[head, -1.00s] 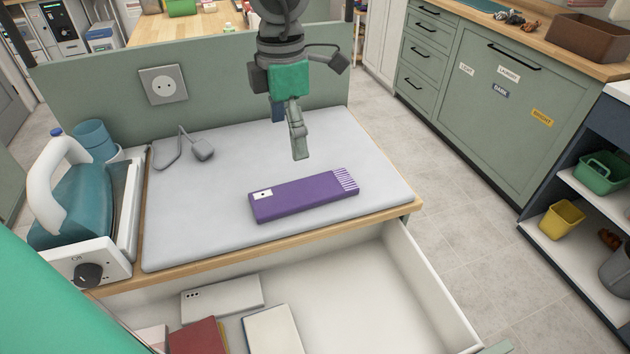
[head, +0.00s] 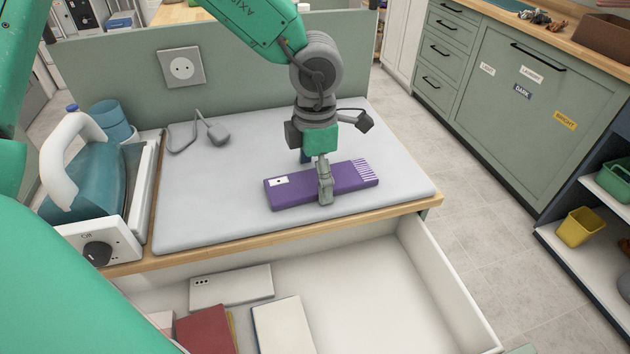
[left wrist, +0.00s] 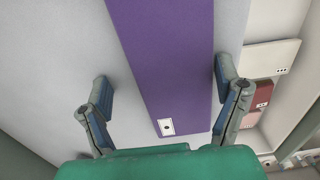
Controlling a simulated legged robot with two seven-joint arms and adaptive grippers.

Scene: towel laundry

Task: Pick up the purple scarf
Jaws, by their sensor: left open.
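The purple scarf (head: 300,192) lies folded in a flat oblong on the grey pad (head: 225,215), with a white label at its left end and a striped fringe at its right end. My left gripper (head: 325,196) is over the middle of the scarf, pointing down. In the left wrist view the scarf (left wrist: 170,60) runs between the two open fingers (left wrist: 163,88), one on each side, with nothing gripped. One finger hides a small part of the scarf in the head view. My right gripper is not in view.
An open white drawer (head: 375,290) below the pad holds folded cloths in white (head: 232,287) and red (head: 205,330). A teal iron (head: 92,172) stands at the left. A green panel with a socket (head: 181,68) stands behind. The pad is clear around the scarf.

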